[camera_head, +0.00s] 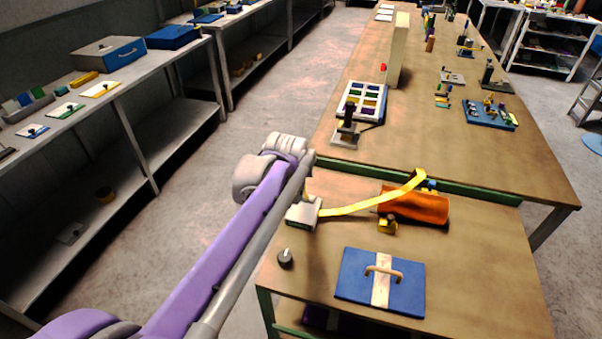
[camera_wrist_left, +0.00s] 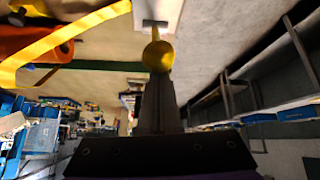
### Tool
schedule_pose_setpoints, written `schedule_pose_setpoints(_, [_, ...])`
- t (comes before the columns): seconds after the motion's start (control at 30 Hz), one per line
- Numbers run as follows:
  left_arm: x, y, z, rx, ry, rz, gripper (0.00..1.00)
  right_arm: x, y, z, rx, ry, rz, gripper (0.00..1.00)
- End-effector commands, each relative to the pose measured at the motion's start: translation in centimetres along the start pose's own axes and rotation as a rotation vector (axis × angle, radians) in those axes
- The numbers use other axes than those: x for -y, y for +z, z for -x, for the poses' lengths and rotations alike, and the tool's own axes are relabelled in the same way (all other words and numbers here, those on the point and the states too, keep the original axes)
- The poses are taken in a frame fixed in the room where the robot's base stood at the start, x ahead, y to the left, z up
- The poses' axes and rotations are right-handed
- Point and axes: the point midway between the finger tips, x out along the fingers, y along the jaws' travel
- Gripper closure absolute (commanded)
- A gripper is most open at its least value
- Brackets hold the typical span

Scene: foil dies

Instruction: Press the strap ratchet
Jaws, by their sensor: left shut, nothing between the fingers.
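The strap ratchet (camera_head: 303,213) is a small grey block at the left edge of the near table. A yellow strap (camera_head: 365,206) runs from it over an orange roll (camera_head: 416,205). My purple left arm reaches in from the left and ends just above the ratchet, partly hiding it. In the left wrist view my left gripper (camera_wrist_left: 158,85) is shut and empty, its fingertips right at a yellow knob (camera_wrist_left: 157,56) in front of the pale ratchet block (camera_wrist_left: 158,14). I cannot tell whether they touch. The right gripper is out of view.
A blue board with a handle (camera_head: 398,286) and a black knob (camera_head: 285,259) lie on the near table. A small brass-coloured fitting (camera_head: 387,225) sits before the roll. A larger table (camera_head: 420,140) with fixtures stands beyond, and a shelf (camera_head: 60,110) runs along the left.

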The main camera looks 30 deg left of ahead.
Motion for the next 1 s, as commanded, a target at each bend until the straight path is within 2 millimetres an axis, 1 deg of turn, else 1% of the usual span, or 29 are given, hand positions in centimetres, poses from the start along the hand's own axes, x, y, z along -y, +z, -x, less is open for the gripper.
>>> schedule_pose_setpoints(0.27, [0.6,3.3,0.2,-0.161,0.030,0.011,1.00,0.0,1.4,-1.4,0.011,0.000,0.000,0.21])
schedule_pose_setpoints(0.5, [1.3,7.0,-0.1,-0.380,0.071,0.023,1.00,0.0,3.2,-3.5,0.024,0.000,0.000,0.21])
schedule_pose_setpoints(0.7, [1.7,9.6,-0.7,-0.546,0.101,0.032,1.00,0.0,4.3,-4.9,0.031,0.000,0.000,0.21])
schedule_pose_setpoints(1.0, [2.1,11.9,-1.6,-0.543,0.100,0.035,1.00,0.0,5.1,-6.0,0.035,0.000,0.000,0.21])
